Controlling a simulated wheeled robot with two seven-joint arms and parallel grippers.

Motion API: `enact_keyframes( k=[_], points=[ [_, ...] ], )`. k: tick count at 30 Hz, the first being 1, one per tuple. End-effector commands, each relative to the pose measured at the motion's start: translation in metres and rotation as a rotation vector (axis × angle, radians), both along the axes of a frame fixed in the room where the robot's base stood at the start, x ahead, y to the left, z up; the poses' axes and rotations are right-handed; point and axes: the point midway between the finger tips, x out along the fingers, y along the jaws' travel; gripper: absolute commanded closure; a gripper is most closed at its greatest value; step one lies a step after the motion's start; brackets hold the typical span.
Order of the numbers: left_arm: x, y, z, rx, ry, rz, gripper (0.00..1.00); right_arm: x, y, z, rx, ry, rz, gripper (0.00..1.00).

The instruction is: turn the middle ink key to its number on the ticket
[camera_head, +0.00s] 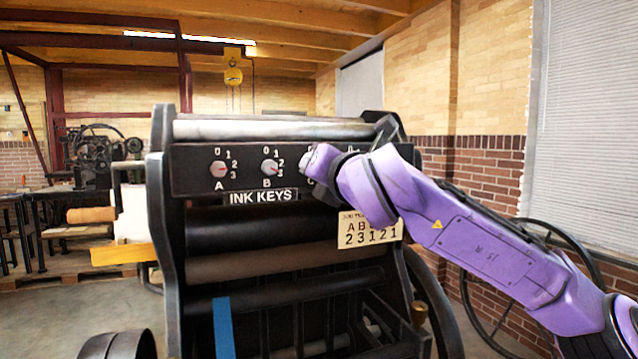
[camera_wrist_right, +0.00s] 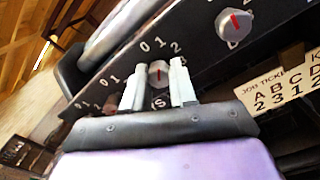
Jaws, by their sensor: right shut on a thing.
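The ink key panel (camera_head: 195,155) is black with a row of round pale knobs, each with a red pointer and the numbers 0 to 3 around it. The middle ink key C (camera_wrist_right: 158,70) shows in the right wrist view between the two pale fingers of my right gripper (camera_wrist_right: 157,86), which is shut on it. Its red pointer appears to point toward the 1. In the head view my right arm hides this key. The ticket (camera_head: 352,233) reads 2 3 1 2 1; under C it gives 1. My left gripper is not in view.
Key A (camera_head: 219,169) points near 2 and key B (camera_head: 270,168) near 3. Key D (camera_wrist_right: 234,25) stands close to the right of the held key in the wrist view. Rollers (camera_head: 270,225) lie below the panel, and a large wheel (camera_head: 435,300) is at the press's right.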

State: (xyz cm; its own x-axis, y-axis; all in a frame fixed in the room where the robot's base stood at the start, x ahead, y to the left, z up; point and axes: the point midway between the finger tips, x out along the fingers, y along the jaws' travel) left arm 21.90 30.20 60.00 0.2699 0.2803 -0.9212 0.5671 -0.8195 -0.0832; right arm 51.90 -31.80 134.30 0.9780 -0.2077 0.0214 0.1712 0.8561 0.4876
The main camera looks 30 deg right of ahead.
Motion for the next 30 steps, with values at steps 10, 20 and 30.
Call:
enact_keyframes(
  k=[10,20,30],
  points=[
    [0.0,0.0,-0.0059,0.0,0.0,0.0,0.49,0.0,0.0005,-0.0001,0.033,-0.006,0.001,1.0],
    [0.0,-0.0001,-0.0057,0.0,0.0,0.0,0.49,0.0001,0.0003,0.0001,0.031,-0.007,0.001,0.48],
    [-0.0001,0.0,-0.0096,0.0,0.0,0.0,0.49,-0.0064,0.0018,-0.0011,0.031,-0.009,0.001,0.48]
  ],
)
